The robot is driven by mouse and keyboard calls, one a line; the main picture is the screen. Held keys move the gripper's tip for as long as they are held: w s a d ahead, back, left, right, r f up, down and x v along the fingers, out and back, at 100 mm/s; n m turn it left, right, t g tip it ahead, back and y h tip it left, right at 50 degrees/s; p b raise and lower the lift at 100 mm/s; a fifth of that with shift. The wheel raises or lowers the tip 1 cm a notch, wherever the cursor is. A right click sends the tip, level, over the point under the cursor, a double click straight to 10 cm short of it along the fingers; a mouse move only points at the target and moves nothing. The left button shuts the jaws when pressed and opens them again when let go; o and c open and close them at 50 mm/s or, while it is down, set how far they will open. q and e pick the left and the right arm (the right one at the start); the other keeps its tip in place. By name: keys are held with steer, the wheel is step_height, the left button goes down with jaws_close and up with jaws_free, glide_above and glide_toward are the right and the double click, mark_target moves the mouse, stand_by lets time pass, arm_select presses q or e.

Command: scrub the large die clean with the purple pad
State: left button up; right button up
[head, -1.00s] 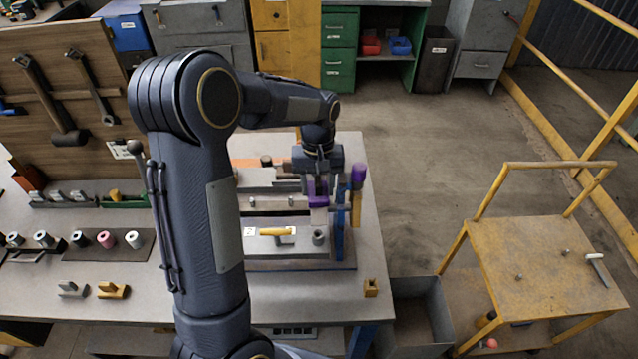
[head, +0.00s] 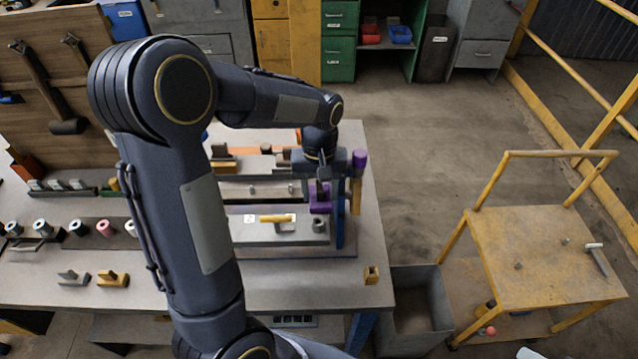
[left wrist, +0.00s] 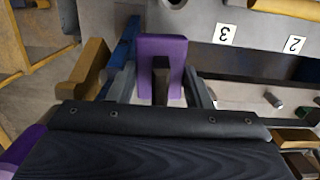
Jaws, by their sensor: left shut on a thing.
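My left gripper (head: 320,184) is shut on the purple pad (head: 320,203) by its dark grip, above the back right of the grey fixture. In the left wrist view the purple pad (left wrist: 162,46) shows beyond the two fingers (left wrist: 160,88) as a block with a dark middle piece. Just in front of the pad in the head view stands a short grey hollow cylinder (head: 318,226), possibly the large die. Part of it shows at the top edge of the left wrist view (left wrist: 174,3). Contact between pad and cylinder cannot be made out. My right gripper is out of view.
A yellow-handled tool (head: 277,218) lies on the fixture left of the cylinder. A blue upright (head: 340,225) and a purple-topped yellow post (head: 357,185) stand close at right. Several small cylinders (head: 78,229) stand at left. A yellow cart (head: 540,255) stands right of the bench (head: 330,290).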

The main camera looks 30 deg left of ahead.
mark_target(320, 192)
arm_select(q)
steer(key=shift+s+d+f, duration=0.15)
steer(key=shift+s+d, duration=0.15)
steer(key=shift+s, duration=0.25)
steer(key=shift+s+d+f, duration=0.1)
steer(key=shift+s+d, duration=0.2)
steer(key=shift+s, duration=0.25)
steer(key=shift+w+r+p, duration=0.1)
steer(key=shift+r+p, duration=0.25)
step_height(320, 192, up, 2)
steer(key=shift+p, duration=0.8)
steer(key=shift+r, duration=1.85)
steer(key=shift+w, duration=0.1)
